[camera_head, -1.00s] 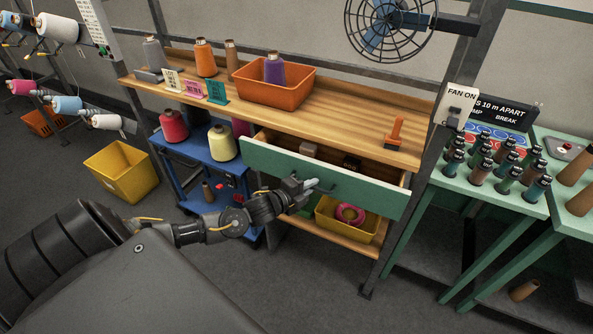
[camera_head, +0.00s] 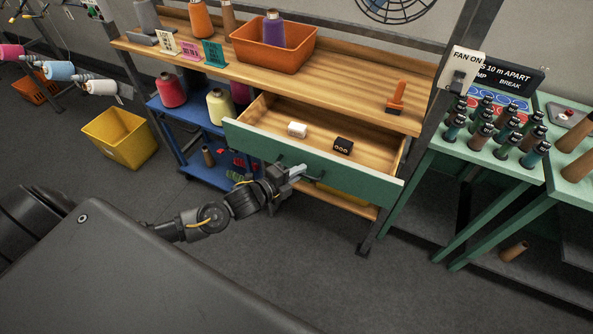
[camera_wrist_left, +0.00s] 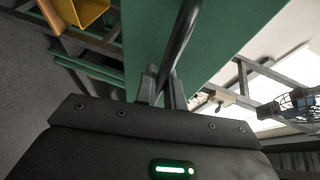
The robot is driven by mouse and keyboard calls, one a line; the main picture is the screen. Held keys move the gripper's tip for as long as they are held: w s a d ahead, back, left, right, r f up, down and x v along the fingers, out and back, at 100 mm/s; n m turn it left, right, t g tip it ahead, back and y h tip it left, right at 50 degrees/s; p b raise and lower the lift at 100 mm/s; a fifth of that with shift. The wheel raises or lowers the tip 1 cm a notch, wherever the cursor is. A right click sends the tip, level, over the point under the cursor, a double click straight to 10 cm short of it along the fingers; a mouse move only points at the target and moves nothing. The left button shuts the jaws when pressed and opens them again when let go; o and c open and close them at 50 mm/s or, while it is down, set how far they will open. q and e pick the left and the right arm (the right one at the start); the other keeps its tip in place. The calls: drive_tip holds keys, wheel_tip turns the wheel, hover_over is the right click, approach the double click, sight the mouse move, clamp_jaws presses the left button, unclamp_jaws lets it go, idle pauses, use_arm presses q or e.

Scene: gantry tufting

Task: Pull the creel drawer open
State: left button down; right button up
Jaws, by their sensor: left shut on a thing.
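The creel drawer (camera_head: 330,176) has a green front and a wooden inside, and it stands well out from under the wooden bench top. A white box (camera_head: 297,130) and a black box (camera_head: 343,145) lie inside it. My left gripper (camera_head: 296,170) is at the drawer front, shut on the drawer handle. In the left wrist view the fingers (camera_wrist_left: 161,88) close around the dark handle bar (camera_wrist_left: 179,45), with the green front (camera_wrist_left: 217,35) behind it. The rest of the handle is mostly hidden by the gripper in the head view. My right gripper is not in view.
The bench top (camera_head: 340,85) carries an orange bin (camera_head: 272,57) and an orange stamp-like tool (camera_head: 397,96). A blue cart (camera_head: 190,120) with cones stands left of the drawer. The floor in front is clear.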

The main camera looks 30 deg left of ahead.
use_arm(q)
drive_tip(key=c, duration=1.8)
unclamp_jaws()
drive_tip(key=shift+s, duration=0.1)
drive_tip(key=shift+b+v, duration=1.45)
drive_tip(key=shift+v, duration=3.9)
